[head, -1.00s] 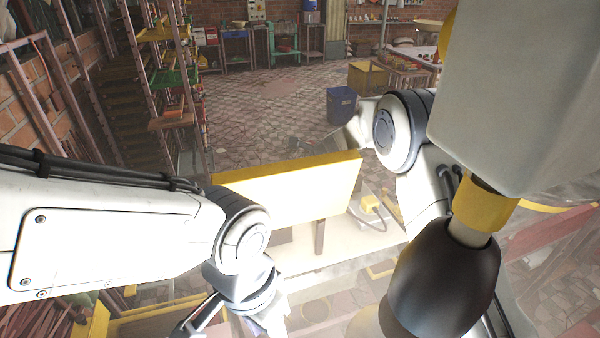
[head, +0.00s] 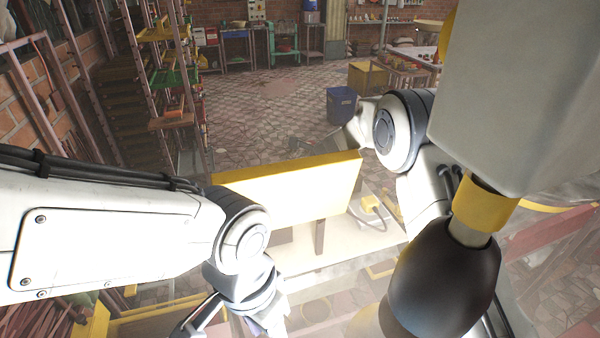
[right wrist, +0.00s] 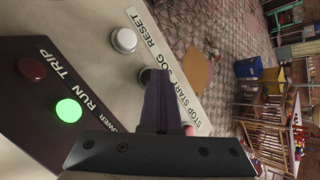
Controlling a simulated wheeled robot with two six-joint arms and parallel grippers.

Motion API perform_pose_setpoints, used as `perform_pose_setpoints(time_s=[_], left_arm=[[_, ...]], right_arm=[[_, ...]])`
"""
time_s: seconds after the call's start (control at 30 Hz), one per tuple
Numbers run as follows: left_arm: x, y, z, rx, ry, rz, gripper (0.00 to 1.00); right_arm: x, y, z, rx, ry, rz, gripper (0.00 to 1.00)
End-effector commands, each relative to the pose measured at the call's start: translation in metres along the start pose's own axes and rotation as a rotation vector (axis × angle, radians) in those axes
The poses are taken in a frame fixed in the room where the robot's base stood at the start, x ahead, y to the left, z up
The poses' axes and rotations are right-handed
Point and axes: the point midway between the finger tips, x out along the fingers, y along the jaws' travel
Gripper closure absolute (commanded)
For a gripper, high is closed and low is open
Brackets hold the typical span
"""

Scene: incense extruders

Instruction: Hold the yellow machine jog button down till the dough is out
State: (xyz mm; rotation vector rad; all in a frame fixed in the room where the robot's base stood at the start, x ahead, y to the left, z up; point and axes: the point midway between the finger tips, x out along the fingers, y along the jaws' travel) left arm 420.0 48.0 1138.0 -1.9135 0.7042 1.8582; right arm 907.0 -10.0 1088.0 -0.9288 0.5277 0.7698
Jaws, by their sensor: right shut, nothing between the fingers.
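In the right wrist view the control panel (right wrist: 100,18) carries labels STOP, START, JOG and RESET. The reset button (right wrist: 124,40) is clear. A green RUN lamp (right wrist: 68,110) is lit. In the head view my left gripper (head: 230,326) is at the bottom edge, its tips cut off. I see no dough that I can make out.
A yellow slab (head: 290,187) stands mid-view between my arms. A large dark rounded part (head: 445,275) under a yellow collar (head: 485,207) blocks the lower right. A blue bin (head: 341,104) stands on the open tiled floor (head: 260,115). Racks (head: 150,60) stand on the left.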

Motion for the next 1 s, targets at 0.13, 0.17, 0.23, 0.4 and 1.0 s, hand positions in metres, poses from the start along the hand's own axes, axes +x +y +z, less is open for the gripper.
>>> perform_pose_setpoints(time_s=[0.13, 0.17, 0.23, 0.4, 1.0], left_arm=[[-0.003, 0.0, 0.0, 0.0, 0.0, 0.0, 0.5], [-0.004, 0.0, 0.0, 0.0, 0.0, 0.0, 0.5], [-0.008, 0.001, 0.0, 0.0, 0.0, 0.0, 0.5], [-0.017, 0.001, -0.001, 0.0, 0.0, 0.0, 0.5], [-0.032, 0.002, -0.002, 0.0, 0.0, 0.0, 0.5]], right_arm=[[-0.002, -0.001, 0.001, 0.0, 0.001, 0.002, 1.0], [-0.002, -0.001, 0.002, 0.0, 0.001, 0.002, 1.0], [-0.005, -0.003, 0.004, 0.0, 0.001, 0.001, 1.0], [-0.012, -0.009, 0.009, 0.0, 0.0, 0.001, 1.0], [-0.024, -0.018, 0.017, -0.001, 0.0, 0.0, 1.0]])
